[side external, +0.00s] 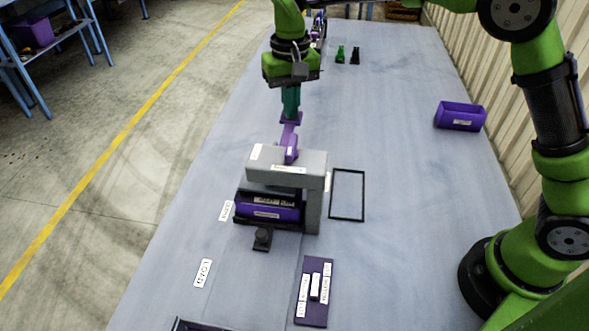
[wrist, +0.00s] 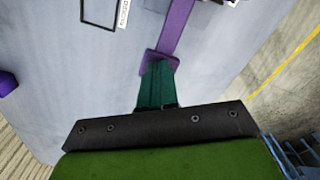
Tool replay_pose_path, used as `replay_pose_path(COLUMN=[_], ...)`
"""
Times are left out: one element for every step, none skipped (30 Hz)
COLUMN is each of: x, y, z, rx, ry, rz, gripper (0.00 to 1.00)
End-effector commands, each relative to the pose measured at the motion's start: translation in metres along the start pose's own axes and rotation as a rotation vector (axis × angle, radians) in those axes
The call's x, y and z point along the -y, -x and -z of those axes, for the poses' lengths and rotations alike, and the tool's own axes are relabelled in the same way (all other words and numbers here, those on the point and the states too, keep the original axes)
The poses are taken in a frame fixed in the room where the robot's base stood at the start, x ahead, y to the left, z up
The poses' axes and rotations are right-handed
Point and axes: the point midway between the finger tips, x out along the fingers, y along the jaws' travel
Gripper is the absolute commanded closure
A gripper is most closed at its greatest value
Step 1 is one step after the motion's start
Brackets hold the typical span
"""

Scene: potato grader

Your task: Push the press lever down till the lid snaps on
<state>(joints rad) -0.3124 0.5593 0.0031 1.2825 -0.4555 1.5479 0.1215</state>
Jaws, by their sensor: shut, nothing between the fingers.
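The press is a grey frame (side external: 313,205) on the table, with a purple lever (side external: 289,138) rising from its top. In the wrist view the lever (wrist: 175,30) runs up from the fingertips. A purple box (side external: 268,212) sits under the press head, with a dark labelled piece at its top; I cannot tell how the lid is seated. My gripper (side external: 291,112) has green fingers, shut and empty, at the lever's raised far end. In the wrist view the gripper's tips (wrist: 158,65) overlap the lever's end plate; I cannot tell whether they touch.
A black knob (side external: 262,238) stands before the press. A black rectangular outline (side external: 348,195) lies to its right. A purple labelled board (side external: 314,292) lies in front, and a purple bin (side external: 460,116) stands at the right. Small green and black items (side external: 341,55) stand farther back.

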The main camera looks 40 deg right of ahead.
Motion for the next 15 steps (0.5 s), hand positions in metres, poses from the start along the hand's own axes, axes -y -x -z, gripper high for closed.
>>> replay_pose_path(x=[-0.0010, -0.0012, -0.0013, -0.0015, -0.0016, -0.0017, -0.0018, -0.0019, -0.0019, -0.0019, -0.0019, -0.0020, -0.0020, -0.0021, -0.0022], y=[-0.0017, -0.0024, -0.0034, -0.0041, -0.0048, -0.0054, -0.0058, -0.0060, -0.0060, -0.0060, -0.0061, -0.0064, -0.0068, -0.0072, -0.0080], z=[0.0008, 0.0011, 0.0014, 0.0017, 0.0019, 0.0021, 0.0022, 0.0023, 0.0023, 0.0023, 0.0023, 0.0024, 0.0024, 0.0025, 0.0026], rx=[0.000, 0.000, -0.001, -0.001, -0.001, -0.001, -0.001, -0.001, -0.001, -0.001, -0.001, -0.001, -0.001, -0.001, -0.001], ry=[-0.001, -0.001, -0.001, -0.001, -0.001, -0.001, -0.001, -0.001, -0.001, -0.001, -0.001, -0.001, -0.001, -0.001, -0.002], rz=[-0.002, -0.002, -0.002, -0.002, -0.002, -0.002, -0.002, -0.002, -0.002, -0.002, -0.002, -0.002, -0.002, -0.002, -0.002], gripper=[1.00, 1.00, 1.00, 1.00, 1.00, 1.00, 1.00, 1.00, 1.00, 1.00, 1.00, 1.00, 1.00, 1.00, 1.00])
